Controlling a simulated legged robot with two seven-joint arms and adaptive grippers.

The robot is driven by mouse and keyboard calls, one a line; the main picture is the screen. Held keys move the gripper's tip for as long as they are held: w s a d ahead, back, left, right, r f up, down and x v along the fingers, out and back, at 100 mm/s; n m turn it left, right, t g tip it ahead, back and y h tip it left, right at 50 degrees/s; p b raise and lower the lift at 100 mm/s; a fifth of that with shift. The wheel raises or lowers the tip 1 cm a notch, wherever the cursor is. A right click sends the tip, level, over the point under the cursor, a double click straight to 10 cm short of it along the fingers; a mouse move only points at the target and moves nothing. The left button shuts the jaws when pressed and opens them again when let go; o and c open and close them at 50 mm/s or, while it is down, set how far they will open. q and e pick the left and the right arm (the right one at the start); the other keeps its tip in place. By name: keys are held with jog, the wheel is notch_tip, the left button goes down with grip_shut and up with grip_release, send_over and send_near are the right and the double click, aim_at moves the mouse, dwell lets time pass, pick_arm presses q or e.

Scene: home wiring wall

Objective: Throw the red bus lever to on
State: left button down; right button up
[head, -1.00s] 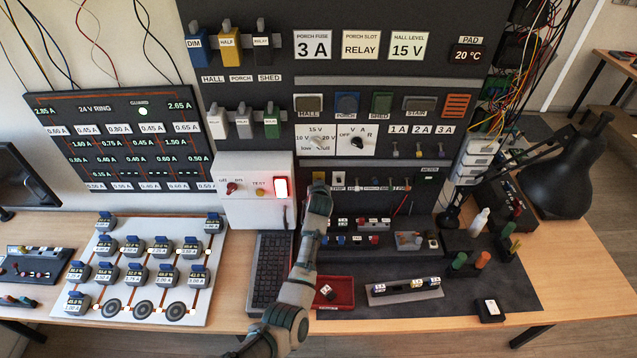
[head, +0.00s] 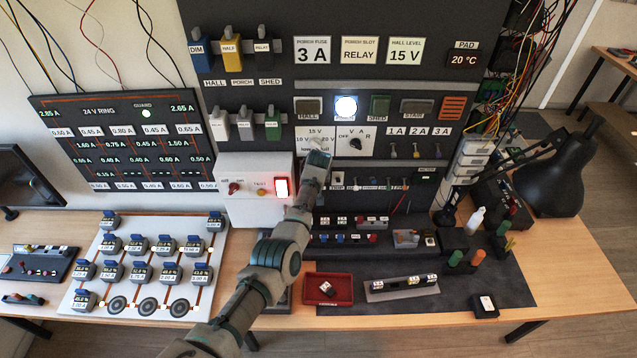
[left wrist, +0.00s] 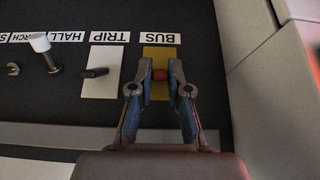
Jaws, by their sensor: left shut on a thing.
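The red bus lever (left wrist: 159,75) sits on a yellow plate (left wrist: 159,55) beside the BUS label (left wrist: 160,39) in the left wrist view, where the text appears upside down. My left gripper (left wrist: 159,76) has its two fingertips closed on either side of the lever's red tip. In the head view my left gripper (head: 318,162) is at the lower middle of the dark wall panel, and my arm hides the bus lever there. My right gripper is in neither view.
A white TRIP plate with a dark lever (left wrist: 97,72) is close beside the bus plate, and a white-capped HALL lever (left wrist: 40,43) stands farther left. A white box (head: 255,209) juts out left of my gripper. The porch button (head: 346,107) glows.

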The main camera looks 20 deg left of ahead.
pick_arm(q)
jog(key=shift+w+r, duration=0.2)
jog(key=shift+r, duration=0.15)
jog(key=c, duration=1.1)
grip_release()
jog(key=shift+c, duration=0.2)
jog(key=shift+w+f, duration=0.1)
jog(key=shift+f, duration=0.2)
jog(key=v, duration=1.1)
jog(key=shift+d+r, duration=0.1)
jog(key=shift+r, duration=0.3)
jog(key=shift+f, duration=0.1)
